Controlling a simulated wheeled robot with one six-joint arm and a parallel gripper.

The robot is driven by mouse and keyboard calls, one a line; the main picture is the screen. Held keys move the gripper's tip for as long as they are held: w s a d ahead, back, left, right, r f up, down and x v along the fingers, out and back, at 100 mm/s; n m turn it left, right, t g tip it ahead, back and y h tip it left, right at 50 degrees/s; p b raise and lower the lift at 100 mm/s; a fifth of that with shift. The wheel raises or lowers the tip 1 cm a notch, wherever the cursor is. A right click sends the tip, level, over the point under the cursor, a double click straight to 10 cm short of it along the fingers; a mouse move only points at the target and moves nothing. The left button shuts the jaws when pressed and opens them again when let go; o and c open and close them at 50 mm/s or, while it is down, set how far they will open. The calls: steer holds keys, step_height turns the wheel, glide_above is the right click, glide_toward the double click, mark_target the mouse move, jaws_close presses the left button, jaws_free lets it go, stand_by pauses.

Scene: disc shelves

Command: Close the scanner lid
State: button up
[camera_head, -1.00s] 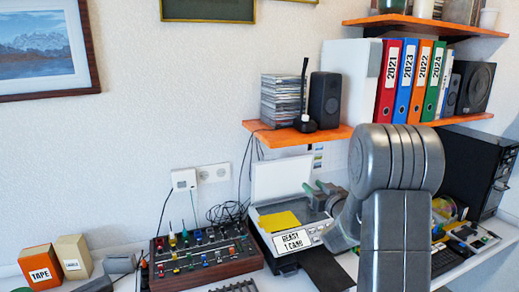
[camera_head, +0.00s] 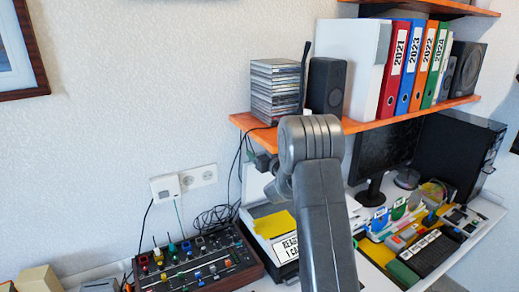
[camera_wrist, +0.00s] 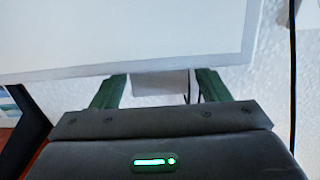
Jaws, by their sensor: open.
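The scanner (camera_head: 249,224) stands on the desk below the lower shelf. Its white lid (camera_head: 254,186) is raised open towards the wall, and my arm covers much of it. A large white panel with a grey edge, which looks like the lid (camera_wrist: 120,35), fills the top of the wrist view. My gripper (camera_wrist: 160,82) is open, its two green fingers spread at the panel's edge with nothing seen held. Whether they touch the panel I cannot tell.
The orange shelf (camera_head: 375,123) with binders and a speaker hangs above the scanner. A mixer-like box (camera_head: 195,265) stands close on the left. A yellow sheet (camera_head: 276,224) and a labelled card (camera_head: 285,247) lie on the scanner. A monitor (camera_head: 385,150) stands to the right.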

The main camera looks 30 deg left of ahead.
steer(key=shift+w+a, duration=0.3)
steer(key=shift+a, duration=0.2)
steer(key=c, duration=1.4)
